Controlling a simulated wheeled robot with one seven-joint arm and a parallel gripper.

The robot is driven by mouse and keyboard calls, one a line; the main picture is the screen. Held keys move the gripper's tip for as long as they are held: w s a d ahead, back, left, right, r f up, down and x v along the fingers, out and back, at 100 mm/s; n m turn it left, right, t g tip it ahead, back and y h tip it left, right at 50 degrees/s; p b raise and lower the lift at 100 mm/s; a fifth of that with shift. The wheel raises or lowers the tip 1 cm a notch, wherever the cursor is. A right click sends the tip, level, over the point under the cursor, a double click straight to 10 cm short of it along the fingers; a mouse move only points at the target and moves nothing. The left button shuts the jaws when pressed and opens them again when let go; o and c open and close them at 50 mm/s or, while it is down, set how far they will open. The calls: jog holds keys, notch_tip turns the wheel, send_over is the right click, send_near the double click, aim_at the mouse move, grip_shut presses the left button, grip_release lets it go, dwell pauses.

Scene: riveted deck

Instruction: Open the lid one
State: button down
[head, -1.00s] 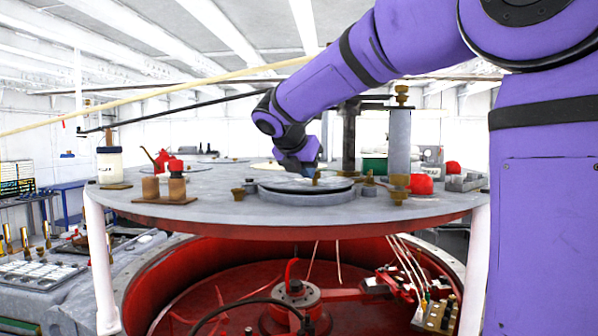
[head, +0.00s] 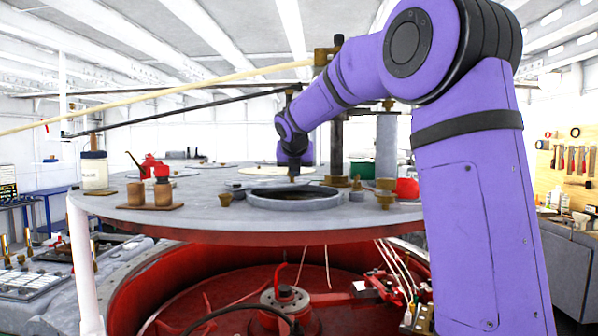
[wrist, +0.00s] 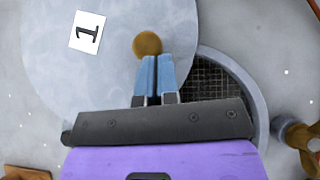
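Lid one is a pale grey disc (wrist: 110,60) with a white label "1" (wrist: 87,31) in the wrist view. It lies off to one side of its round opening, and dark mesh (wrist: 218,85) shows inside the uncovered part. In the head view the opening's raised ring (head: 262,203) stands on the round table top with a dark inside. My gripper (wrist: 152,58) has its blue fingers close together at the lid's brass knob (wrist: 147,42), shut on it. In the head view my gripper (head: 293,178) is over the far side of the ring; the lid is hard to make out there.
Brass fittings (head: 385,198) stand right of the ring, with a red object (head: 407,188) behind them. At left are two brown cylinders on a board (head: 150,206), a red oil can (head: 152,168) and a white jar (head: 94,170). A dark post (head: 337,150) rises behind the ring.

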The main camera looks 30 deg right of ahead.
aim_at(282, 181)
jog(key=w, duration=0.4)
jog(key=shift+w+d+f, duration=0.1)
jog(key=shift+w+d, duration=0.05)
jog(key=shift+w, duration=0.2)
jog(key=shift+w+a, duration=0.15)
jog(key=shift+w, duration=0.5)
jog(key=shift+w+a, duration=0.15)
jog(key=shift+w, duration=0.45)
